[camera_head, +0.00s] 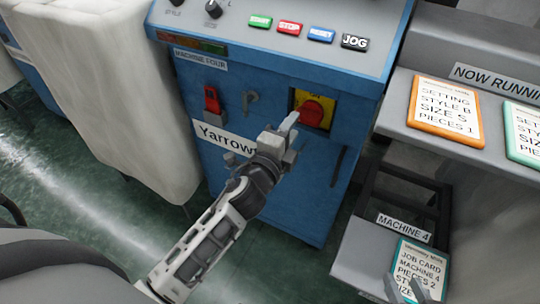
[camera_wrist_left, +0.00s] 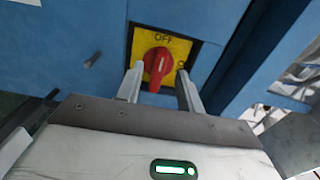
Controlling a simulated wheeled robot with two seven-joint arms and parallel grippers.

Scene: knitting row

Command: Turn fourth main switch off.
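The main switch is a red rotary knob (camera_head: 312,112) on a yellow plate on the blue front of the cabinet labelled MACHINE FOUR. In the left wrist view the knob (camera_wrist_left: 157,62) sits below the word OFF on the plate (camera_wrist_left: 178,47). Its handle looks roughly upright there, slightly tilted. My left gripper (camera_head: 293,128) is just in front of the switch. Its two fingers (camera_wrist_left: 160,82) are apart, with the knob showing between them; I cannot tell whether they touch it. My right gripper (camera_head: 406,290) shows only its separated fingertips at the bottom right, over the job card.
A red lever switch (camera_head: 211,100) and START, STOP, RESET and JOG buttons (camera_head: 289,28) are on the same cabinet (camera_head: 300,215). A grey shelf (camera_head: 405,125) with cards stands right. A pale covered block (camera_head: 125,100) stands left. The green floor (camera_head: 100,215) is open.

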